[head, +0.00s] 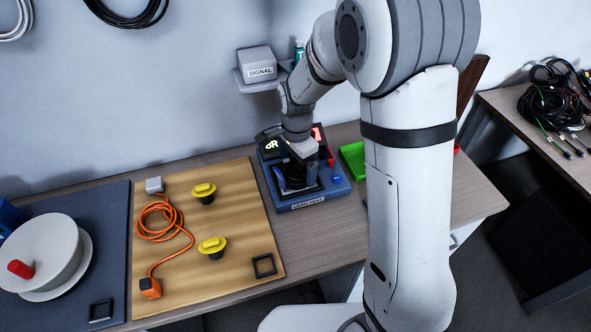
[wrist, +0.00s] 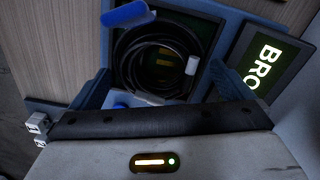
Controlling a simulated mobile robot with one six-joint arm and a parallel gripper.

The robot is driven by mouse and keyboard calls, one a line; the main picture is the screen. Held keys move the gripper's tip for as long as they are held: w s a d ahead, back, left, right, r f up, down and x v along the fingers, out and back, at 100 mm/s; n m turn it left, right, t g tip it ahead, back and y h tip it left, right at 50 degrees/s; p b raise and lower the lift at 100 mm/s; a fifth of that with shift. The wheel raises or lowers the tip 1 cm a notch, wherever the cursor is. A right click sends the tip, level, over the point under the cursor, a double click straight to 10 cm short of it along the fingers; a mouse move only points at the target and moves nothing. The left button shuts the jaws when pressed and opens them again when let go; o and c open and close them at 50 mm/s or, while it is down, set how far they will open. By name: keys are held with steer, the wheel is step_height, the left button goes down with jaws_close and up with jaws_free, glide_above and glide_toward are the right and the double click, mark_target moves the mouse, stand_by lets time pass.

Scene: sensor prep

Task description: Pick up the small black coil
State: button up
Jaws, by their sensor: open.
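The small black coil (wrist: 126,52) lies in the dark square recess of the blue lead test station (head: 312,197). My gripper (wrist: 160,78) is open, with one finger left and one right of the coil's near part. It holds nothing. In the head view my gripper (head: 298,172) is over the station and hides most of the coil. Whether the fingers touch the coil cannot be told.
A green tray (head: 352,160) is right of the station. A wooden mat (head: 225,235) with an orange cord and yellow-topped pieces lies left. Black cables (head: 548,105) lie on another table.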

steer(key=shift+f, duration=0.7)
steer(key=shift+c, duration=0.6)
steer(key=c, duration=0.8)
